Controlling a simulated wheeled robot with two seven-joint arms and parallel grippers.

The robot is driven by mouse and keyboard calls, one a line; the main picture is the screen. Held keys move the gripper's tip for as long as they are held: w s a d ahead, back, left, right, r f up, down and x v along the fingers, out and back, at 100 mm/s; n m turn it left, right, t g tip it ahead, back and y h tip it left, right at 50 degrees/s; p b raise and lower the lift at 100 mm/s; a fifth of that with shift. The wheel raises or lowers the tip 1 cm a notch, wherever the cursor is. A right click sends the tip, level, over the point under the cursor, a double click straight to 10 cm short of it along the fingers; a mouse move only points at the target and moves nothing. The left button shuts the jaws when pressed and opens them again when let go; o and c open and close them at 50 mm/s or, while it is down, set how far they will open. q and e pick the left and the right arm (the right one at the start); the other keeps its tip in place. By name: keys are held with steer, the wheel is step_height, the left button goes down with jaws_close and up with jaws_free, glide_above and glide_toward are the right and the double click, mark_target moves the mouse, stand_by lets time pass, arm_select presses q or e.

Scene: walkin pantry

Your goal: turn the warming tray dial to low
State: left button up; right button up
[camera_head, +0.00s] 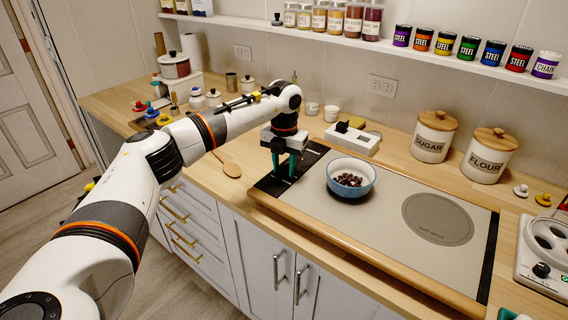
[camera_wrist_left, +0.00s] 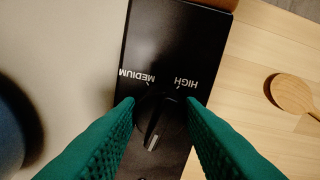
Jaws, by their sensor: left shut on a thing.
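The warming tray (camera_head: 315,205) is a wide pale plate with a wooden front edge, set on the counter. A black control strip (camera_head: 264,186) runs along its left end. In the left wrist view the strip (camera_wrist_left: 180,45) carries the words HIGH and MEDIUM, seen upside down. The dark dial (camera_wrist_left: 160,118) has a grey bar at its lower end in that view, away from both words. My left gripper (camera_head: 284,176) points down at the strip. Its green fingers (camera_wrist_left: 160,112) are shut on the dial, one on each side. The LOW mark cannot be read.
A blue-and-white bowl (camera_head: 351,178) with dark pieces stands on the tray, just right of my gripper. A wooden spoon (camera_head: 230,167) lies left of the strip. A white block (camera_head: 352,138) and canisters (camera_head: 433,137) stand behind. The tray's right part is clear.

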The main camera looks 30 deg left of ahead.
mark_target(284, 165)
arm_select(q)
steer(key=m, duration=0.5)
steer(key=shift+r+m+p, duration=0.1)
steer(key=shift+m+p, duration=0.2)
steer(key=shift+p, duration=0.1)
steer(key=m, duration=0.6)
steer(key=shift+w, duration=0.1)
steer(key=o, duration=1)
step_height(284, 165, up, 12)
steer(key=b, duration=0.1)
steer(key=shift+b, duration=0.35)
